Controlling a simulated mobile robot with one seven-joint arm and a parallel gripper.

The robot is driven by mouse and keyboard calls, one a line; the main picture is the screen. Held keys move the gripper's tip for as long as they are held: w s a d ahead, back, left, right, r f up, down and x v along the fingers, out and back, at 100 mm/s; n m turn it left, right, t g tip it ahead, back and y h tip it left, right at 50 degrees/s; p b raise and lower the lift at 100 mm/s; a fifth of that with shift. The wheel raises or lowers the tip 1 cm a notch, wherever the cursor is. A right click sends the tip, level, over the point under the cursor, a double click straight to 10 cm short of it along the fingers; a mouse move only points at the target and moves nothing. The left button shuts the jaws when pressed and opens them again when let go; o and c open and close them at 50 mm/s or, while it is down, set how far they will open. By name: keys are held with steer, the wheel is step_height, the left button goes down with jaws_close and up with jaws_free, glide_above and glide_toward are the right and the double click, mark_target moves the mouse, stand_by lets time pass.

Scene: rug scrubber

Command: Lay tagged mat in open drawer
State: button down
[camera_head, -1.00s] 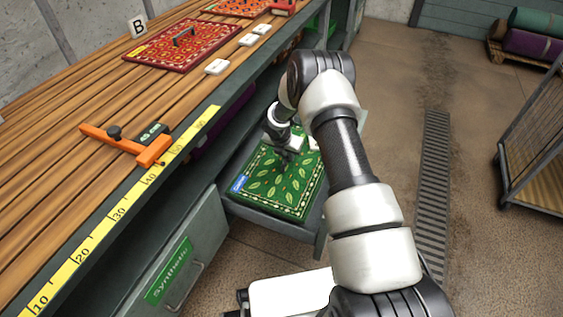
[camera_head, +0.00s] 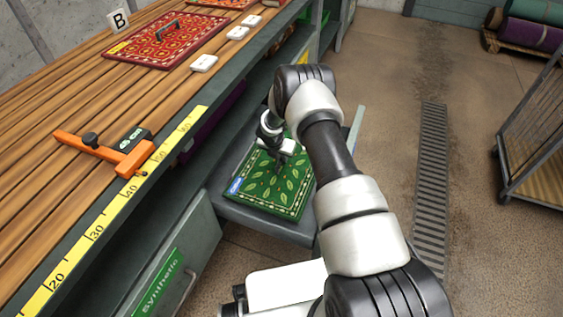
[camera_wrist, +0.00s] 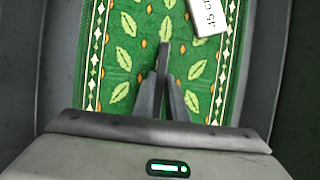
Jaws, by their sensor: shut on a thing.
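The green mat (camera_head: 265,192) has yellow leaves, a pale dotted border and a blue label (camera_head: 236,186) at its left corner. It lies flat within the outline of the open drawer (camera_head: 262,226); whether it touches the drawer floor I cannot tell. My gripper (camera_head: 281,166) is over the mat's middle. In the wrist view my gripper (camera_wrist: 166,85) is shut on a thin dark upright piece, apparently the mat's handle. That view also shows the mat (camera_wrist: 120,60) between grey drawer walls (camera_wrist: 62,60) and a white tag (camera_wrist: 207,15), partly cut off. My arm hides the drawer's right part.
A slatted bench (camera_head: 60,125) runs along the left, with a red mat (camera_head: 165,40), an orange gauge (camera_head: 105,152) and a yellow ruler (camera_head: 125,195). A closed drawer with a green "Synthetic" label (camera_head: 158,283) is nearer. A wire cart (camera_head: 530,150) stands right; floor between is clear.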

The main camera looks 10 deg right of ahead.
mark_target(281, 160)
step_height(281, 160, down, 2)
steer(key=shift+f, duration=0.1)
steer(key=shift+f+b, duration=0.35)
steer(key=shift+b, duration=0.25)
steer(key=shift+f, duration=0.1)
steer(key=c, duration=1.8)
jaws_free()
steer(key=shift+o, duration=0.2)
